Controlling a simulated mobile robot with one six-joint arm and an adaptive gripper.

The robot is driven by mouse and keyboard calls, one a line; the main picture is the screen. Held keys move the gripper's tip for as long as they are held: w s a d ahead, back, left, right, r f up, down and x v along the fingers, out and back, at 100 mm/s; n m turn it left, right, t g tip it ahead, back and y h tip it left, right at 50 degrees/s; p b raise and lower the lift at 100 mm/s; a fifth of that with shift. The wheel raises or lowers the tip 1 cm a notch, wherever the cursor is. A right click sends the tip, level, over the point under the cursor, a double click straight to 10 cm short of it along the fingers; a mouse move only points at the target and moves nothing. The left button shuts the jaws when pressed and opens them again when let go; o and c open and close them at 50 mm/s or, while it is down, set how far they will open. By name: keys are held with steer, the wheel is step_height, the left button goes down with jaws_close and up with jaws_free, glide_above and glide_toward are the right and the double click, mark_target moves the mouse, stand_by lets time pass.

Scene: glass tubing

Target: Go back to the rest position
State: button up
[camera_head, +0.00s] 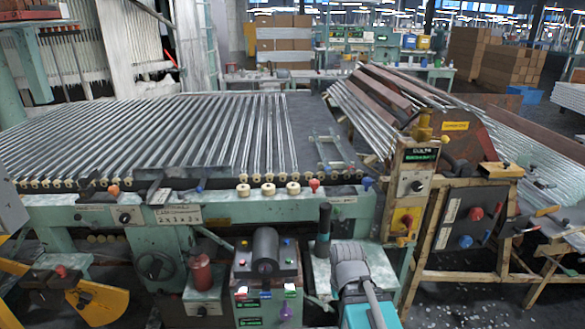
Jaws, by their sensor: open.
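I cannot make out my gripper or my arm anywhere in the head view. Many long, clear glass tubes (262,135) lie side by side on the wide, dark bed of a green machine (265,208). Their near ends line up along a row of small pale rollers at the front edge. A second sloping stack of tubes (365,118) rests on a rack at the right.
A control box (265,262) with knobs and buttons stands in front of the machine. A grey and teal device (352,268) is close at the bottom centre. A wooden frame (462,276) stands at the right. Cardboard boxes (285,38) are stacked behind.

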step_height(320, 180, up, 13)
steer(key=p, duration=1.2)
steer(key=shift+f, duration=0.1)
